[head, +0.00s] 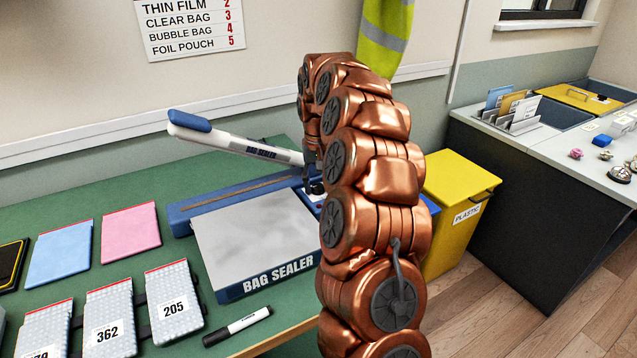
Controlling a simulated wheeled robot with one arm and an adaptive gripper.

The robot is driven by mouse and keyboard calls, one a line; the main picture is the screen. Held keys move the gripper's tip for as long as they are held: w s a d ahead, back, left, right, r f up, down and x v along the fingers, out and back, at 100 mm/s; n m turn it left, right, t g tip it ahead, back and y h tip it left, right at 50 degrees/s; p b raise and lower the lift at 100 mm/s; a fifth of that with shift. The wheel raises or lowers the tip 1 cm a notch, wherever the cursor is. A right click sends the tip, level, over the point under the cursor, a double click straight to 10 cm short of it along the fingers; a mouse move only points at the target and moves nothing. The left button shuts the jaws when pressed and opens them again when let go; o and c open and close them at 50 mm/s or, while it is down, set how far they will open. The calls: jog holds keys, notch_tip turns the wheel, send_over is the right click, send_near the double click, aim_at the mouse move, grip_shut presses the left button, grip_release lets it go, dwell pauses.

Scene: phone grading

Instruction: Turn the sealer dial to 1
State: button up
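The bag sealer (262,237) stands on the green table, with a grey top plate and blue base. Its white lever arm (238,143), with a blue handle end, is raised. My copper arm reaches over the sealer's right side. My gripper (314,186) is small and dark here, pointing down at the blue section right of the grey plate. The dial cannot be made out; my gripper and arm cover that area. Whether the fingers are open, shut or touching the dial cannot be told. A wall sign (190,25) lists bag types with numbers.
A blue pouch (60,252), a pink pouch (130,232) and padded bags with number labels, one reading 205 (173,302), lie left of the sealer. A black marker (238,326) lies in front. A yellow bin (455,205) stands to the right.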

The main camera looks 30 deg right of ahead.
aim_at(318, 186)
jog(key=shift+o, duration=1.2)
jog(key=shift+r, duration=0.1)
jog(key=shift+d+r, duration=0.1)
jog(key=shift+r, duration=0.4)
notch_tip(318, 186, up, 11)
